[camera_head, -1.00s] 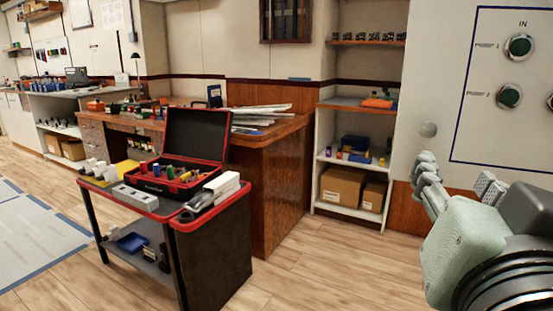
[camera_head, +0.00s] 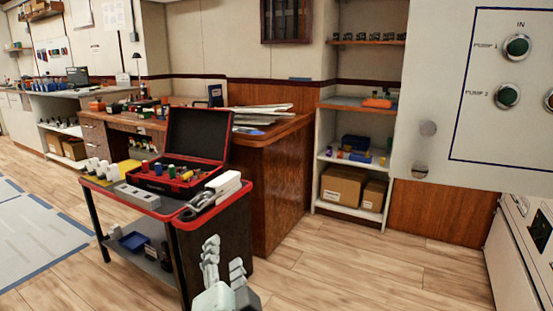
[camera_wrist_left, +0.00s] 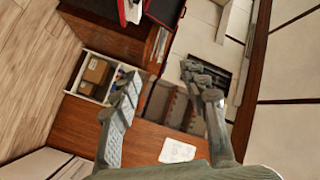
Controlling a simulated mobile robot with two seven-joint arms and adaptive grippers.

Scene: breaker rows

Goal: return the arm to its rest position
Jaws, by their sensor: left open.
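My left gripper (camera_head: 224,262) shows at the bottom middle of the head view, in front of the cart's right side, with its fingers pointing up. In the left wrist view its two fingers (camera_wrist_left: 165,95) are spread apart with nothing between them. The left gripper is open and empty, apart from the panel. My right gripper is in neither view. The white panel (camera_head: 455,130) at the right carries green round buttons (camera_head: 517,46) labelled for pumps.
A cart (camera_head: 215,240) with red edges holds an open toolbox (camera_head: 190,178). A wooden desk (camera_head: 285,185) stands behind it. Shelves (camera_head: 345,205) with cardboard boxes (camera_head: 342,186) stand at the back. The wooden floor (camera_head: 370,268) right of the cart is clear.

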